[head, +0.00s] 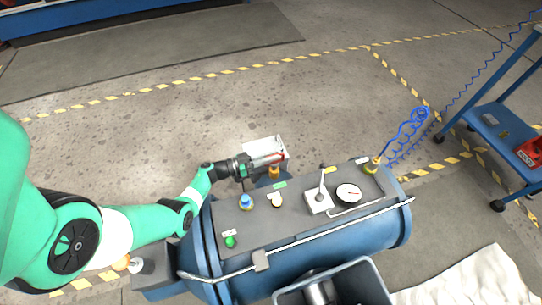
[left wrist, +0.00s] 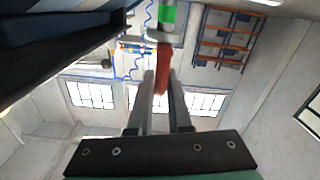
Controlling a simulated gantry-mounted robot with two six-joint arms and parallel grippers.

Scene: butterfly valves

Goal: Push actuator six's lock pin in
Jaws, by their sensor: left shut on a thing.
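My left gripper (head: 262,162) reaches over the far left edge of a blue tank's grey top panel (head: 300,213). Its fingers (left wrist: 162,95) are shut on a red bar (left wrist: 164,68) in the left wrist view. The bar meets a pale, rounded part with a green band (left wrist: 167,14) above it. In the head view, a small red part (head: 281,156) shows by the fingertips, in front of a white box-like piece (head: 264,147). An orange fitting (head: 274,172) sits just below. I cannot tell which part is actuator six or its lock pin.
The panel carries a blue cap (head: 246,201), a cream knob (head: 277,200), a green knob (head: 230,241), a white lever block (head: 319,201) and a gauge (head: 348,193). A blue coiled hose (head: 412,122) rises at right. A dark bin (head: 373,280) stands in front.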

